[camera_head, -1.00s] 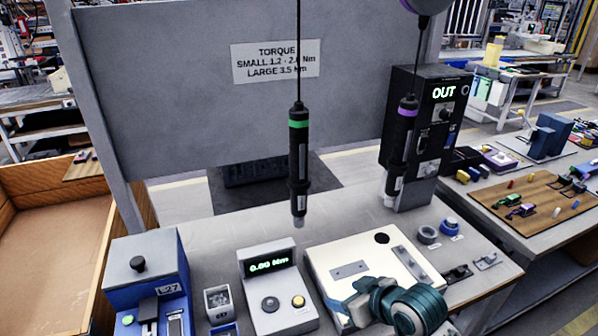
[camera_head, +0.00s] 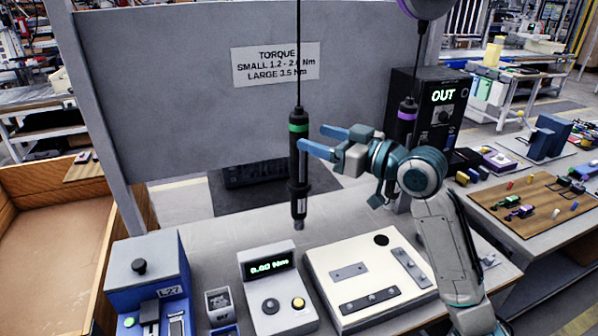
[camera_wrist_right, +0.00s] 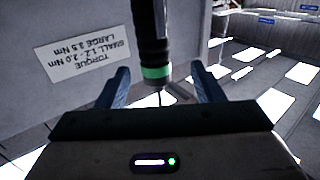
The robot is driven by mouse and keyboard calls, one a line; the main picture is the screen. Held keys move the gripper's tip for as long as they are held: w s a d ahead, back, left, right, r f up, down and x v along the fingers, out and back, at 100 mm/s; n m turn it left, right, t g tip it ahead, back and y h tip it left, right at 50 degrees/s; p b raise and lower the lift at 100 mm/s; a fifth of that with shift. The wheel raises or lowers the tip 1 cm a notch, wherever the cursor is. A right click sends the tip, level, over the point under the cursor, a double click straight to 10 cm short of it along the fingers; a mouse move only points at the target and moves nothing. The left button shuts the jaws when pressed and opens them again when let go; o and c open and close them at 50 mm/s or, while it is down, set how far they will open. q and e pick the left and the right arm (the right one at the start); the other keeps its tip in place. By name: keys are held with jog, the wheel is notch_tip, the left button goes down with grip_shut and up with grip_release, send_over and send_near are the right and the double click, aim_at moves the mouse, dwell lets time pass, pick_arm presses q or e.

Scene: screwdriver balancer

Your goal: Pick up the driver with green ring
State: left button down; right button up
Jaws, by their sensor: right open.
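The driver with the green ring (camera_head: 299,160) hangs upright from a cable above the bench, its tip clear of the surface. In the right wrist view the same driver (camera_wrist_right: 153,50) stands between and beyond the two open fingers (camera_wrist_right: 160,88). I cannot tell whether the fingers reach around it. The driver with the purple ring (camera_head: 406,118) hangs to the right, partly hidden behind my right arm. My left gripper is not in view.
On the bench stand a torque display box (camera_head: 272,285), a pale fixture plate (camera_head: 318,264) and a blue device (camera_head: 150,262). A black box reading OUT (camera_head: 440,75) stands behind my right arm. A grey panel (camera_head: 190,110) rises behind the driver.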

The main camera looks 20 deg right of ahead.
aim_at(292, 126)
jog(key=shift+p+x, duration=0.35)
jog(key=shift+x, duration=1.05)
jog(key=p+x, duration=0.2)
jog(key=x, duration=0.1)
jog(key=r+p+x, duration=0.1)
jog(key=shift+w+d, duration=0.1)
jog(key=shift+w, duration=0.3)
jog(key=shift+w+a+f, duration=0.2)
jog(key=shift+w+a, duration=0.05)
jog(key=shift+w, duration=0.05)
jog(key=shift+d, duration=0.1)
jog(key=shift+c, duration=1.3)
grip_shut()
